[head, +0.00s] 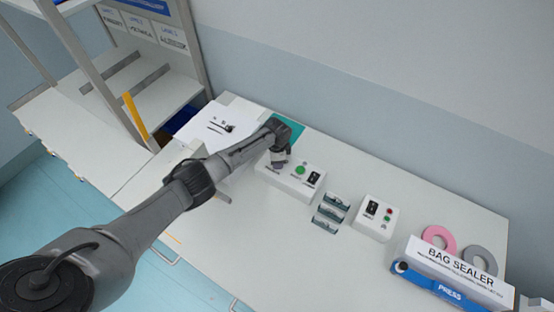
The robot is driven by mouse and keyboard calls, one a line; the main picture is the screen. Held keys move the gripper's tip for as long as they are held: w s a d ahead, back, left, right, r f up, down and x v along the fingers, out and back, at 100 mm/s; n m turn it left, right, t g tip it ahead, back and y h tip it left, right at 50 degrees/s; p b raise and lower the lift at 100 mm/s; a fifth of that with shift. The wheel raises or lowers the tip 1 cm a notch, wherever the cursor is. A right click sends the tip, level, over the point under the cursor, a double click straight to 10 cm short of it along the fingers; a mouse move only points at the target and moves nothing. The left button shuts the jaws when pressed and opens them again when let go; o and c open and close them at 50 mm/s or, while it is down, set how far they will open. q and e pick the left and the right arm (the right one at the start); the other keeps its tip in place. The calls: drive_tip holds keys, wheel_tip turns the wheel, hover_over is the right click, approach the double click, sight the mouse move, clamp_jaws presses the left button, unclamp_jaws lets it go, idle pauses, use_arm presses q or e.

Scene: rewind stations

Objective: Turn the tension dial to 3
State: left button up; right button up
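A white control box (292,182) stands on the bench near the middle of the head view. It has a green round button (300,170) and a black rocker switch (314,179) on its top. My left gripper (279,163) points down over the left end of this box. The tension dial cannot be made out; that end of the box is hidden by the gripper. I cannot tell whether the gripper touches anything or how far its fingers are apart. My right gripper is not seen.
A second white box (377,218) with a black switch and red and green buttons stands to the right. Small grey-green racks (330,212) lie between. Pink (438,238) and grey rings stand behind the bag sealer (455,270). A shelf with a yellow post (135,118) is at left.

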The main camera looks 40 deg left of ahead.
use_arm(q)
drive_tip(key=o, duration=0.9)
drive_tip(key=shift+r, duration=0.15)
drive_tip(key=shift+r+p, duration=0.7)
drive_tip(key=shift+r, duration=6.1)
